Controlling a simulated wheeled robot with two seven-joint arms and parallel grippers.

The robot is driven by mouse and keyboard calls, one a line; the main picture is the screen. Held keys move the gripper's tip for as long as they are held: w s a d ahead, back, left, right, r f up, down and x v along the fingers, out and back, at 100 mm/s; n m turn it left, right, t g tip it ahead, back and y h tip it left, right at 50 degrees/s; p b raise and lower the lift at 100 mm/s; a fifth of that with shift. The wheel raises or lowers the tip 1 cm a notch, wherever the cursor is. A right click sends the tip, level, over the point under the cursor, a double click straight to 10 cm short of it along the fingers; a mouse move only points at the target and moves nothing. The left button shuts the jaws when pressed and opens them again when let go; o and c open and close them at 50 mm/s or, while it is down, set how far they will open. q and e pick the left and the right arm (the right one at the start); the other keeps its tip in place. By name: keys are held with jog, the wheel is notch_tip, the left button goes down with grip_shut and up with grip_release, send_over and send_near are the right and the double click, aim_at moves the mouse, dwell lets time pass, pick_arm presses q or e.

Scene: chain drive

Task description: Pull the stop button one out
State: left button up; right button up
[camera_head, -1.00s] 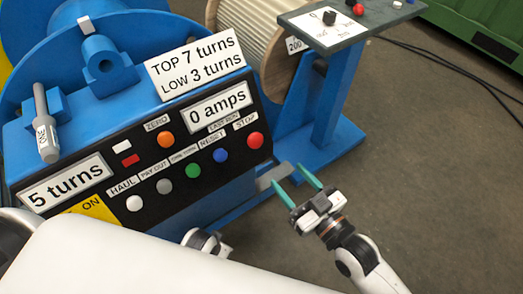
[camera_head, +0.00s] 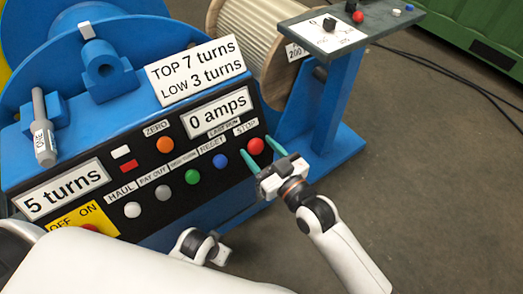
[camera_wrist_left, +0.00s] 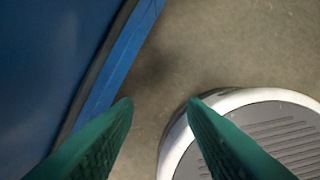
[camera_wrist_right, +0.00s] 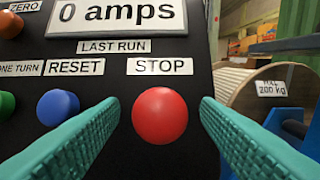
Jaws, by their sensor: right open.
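The red stop button (camera_head: 256,146) is at the right end of the lower button row on the black panel, under the label STOP. In the right wrist view the stop button (camera_wrist_right: 160,116) lies between my two green fingertips, with a gap on each side. My right gripper (camera_head: 260,156) is open and close in front of the button. It also shows in the right wrist view (camera_wrist_right: 160,108). My left gripper (camera_wrist_left: 158,100) is open and empty in the left wrist view, over the floor beside a blue surface.
The blue RESET button (camera_wrist_right: 58,108) is just left of my right gripper's left finger. A wooden cable drum (camera_wrist_right: 262,88) stands to the right. A grey-topped stand (camera_head: 335,35) with small knobs is behind.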

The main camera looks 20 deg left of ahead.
jog(key=c, duration=1.2)
pick_arm(q)
jog(key=shift+r, duration=0.1)
pick_arm(e)
grip_shut()
jog(key=shift+s+d+r+p, duration=0.2)
jog(key=shift+s+d+p, duration=0.15)
jog(key=shift+p, duration=0.55)
pick_arm(q)
notch_tip(320, 180, down, 6)
jog(key=s, duration=0.2)
jog(key=shift+a, duration=0.15)
pick_arm(e)
jog(key=o, duration=1.2)
grip_release()
jog(key=shift+d, duration=0.15)
